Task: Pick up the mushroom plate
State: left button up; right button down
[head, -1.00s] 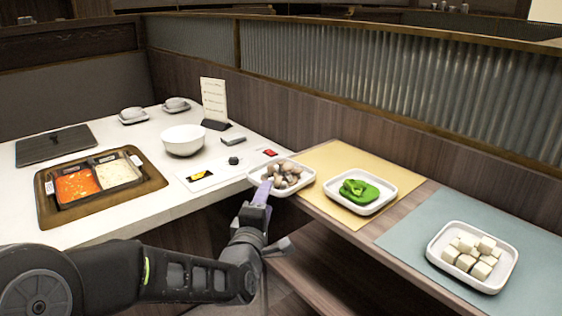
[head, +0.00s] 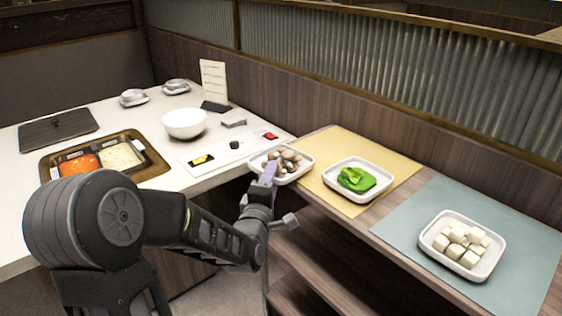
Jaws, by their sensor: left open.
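The mushroom plate (head: 302,172) is a white square dish with rounded corners, holding several brown and pale mushrooms. It sits at the left end of the wooden side counter, next to the white table. My left gripper (head: 268,174) is at the plate's near left rim, its pale purple finger overlapping the rim and the mushrooms' edge. It is open. Whether the rim lies between its fingers is hard to see, as the gripper hides part of it. My right gripper is not in view.
A plate of green vegetable (head: 333,187) stands on a yellow mat (head: 322,148), and a plate of tofu cubes (head: 430,236) on a blue-grey mat (head: 400,222). The white table (head: 215,148) holds a bowl (head: 184,124), a two-part sauce pot (head: 152,160) and a menu stand (head: 213,80).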

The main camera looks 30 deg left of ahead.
pick_arm(q)
jog(key=shift+w+a, duration=0.3)
jog(key=shift+w, duration=0.3)
jog(key=shift+c, duration=0.3)
grip_shut()
dwell(0.5)
